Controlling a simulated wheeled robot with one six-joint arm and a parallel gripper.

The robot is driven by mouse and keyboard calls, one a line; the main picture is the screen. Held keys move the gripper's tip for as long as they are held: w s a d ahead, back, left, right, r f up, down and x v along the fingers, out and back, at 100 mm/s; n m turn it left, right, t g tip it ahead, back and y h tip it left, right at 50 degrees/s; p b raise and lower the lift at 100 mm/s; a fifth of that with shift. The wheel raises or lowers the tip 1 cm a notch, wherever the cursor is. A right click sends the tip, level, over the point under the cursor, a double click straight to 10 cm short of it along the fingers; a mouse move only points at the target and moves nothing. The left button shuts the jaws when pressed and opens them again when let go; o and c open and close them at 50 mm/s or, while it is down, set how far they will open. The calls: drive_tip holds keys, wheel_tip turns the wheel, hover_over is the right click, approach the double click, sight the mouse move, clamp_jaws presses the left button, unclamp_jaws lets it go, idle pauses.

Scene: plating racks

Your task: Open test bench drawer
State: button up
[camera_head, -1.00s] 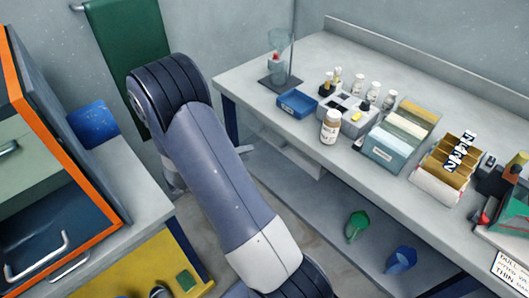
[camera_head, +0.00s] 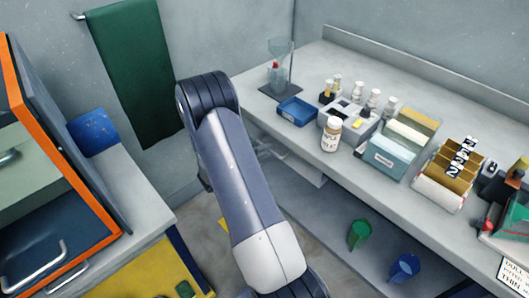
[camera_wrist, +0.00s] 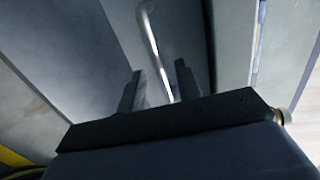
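The test bench (camera_head: 395,160) runs along the right in the head view. A pale drawer-like box (camera_head: 297,168) hangs under its top, partly hidden by my arm. In the wrist view, a shiny metal bar handle (camera_wrist: 150,32) stands out from a grey front panel (camera_wrist: 188,30). My gripper (camera_wrist: 159,68) is open, with one dark finger on each side of the handle's lower part as seen there. I cannot tell whether the fingers touch the handle. In the head view my arm hides the gripper.
Bottles, a blue tray (camera_head: 297,111) and card boxes (camera_head: 398,150) stand on the bench. A green cup (camera_head: 359,234) and a blue cup (camera_head: 403,267) are on the lower shelf. An orange-edged cabinet (camera_head: 60,150) stands at left. A green towel (camera_head: 138,75) hangs behind.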

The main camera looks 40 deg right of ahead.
drive_tip(key=shift+d, duration=0.25)
clamp_jaws()
drive_tip(key=shift+a, duration=0.1)
idle(0.4)
